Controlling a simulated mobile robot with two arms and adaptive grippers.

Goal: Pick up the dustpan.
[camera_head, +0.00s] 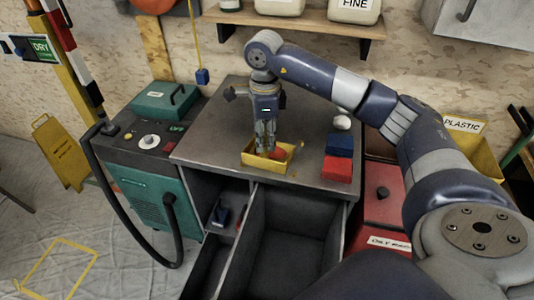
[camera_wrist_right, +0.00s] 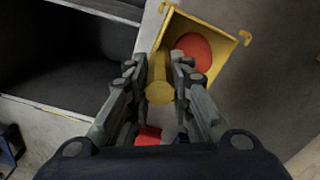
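The yellow dustpan (camera_head: 282,165) lies on the grey workbench top, with a red round thing (camera_head: 277,153) in it. In the right wrist view the dustpan (camera_wrist_right: 216,26) shows a shallow pan with a short, round-ended handle (camera_wrist_right: 160,93) pointing toward me; the red thing (camera_wrist_right: 195,50) lies in the pan. My right gripper (camera_head: 265,148) points down at the dustpan. In the wrist view its fingers (camera_wrist_right: 161,70) are apart, one on each side of the handle; whether they touch it is hard to tell. My left gripper is out of view.
Red and blue blocks (camera_head: 337,168) are stacked right of the dustpan, near a white ball (camera_head: 342,122). An open drawer (camera_head: 285,235) juts out below the bench. A teal machine (camera_head: 140,190) with a hose stands left. A shelf (camera_head: 300,22) hangs above.

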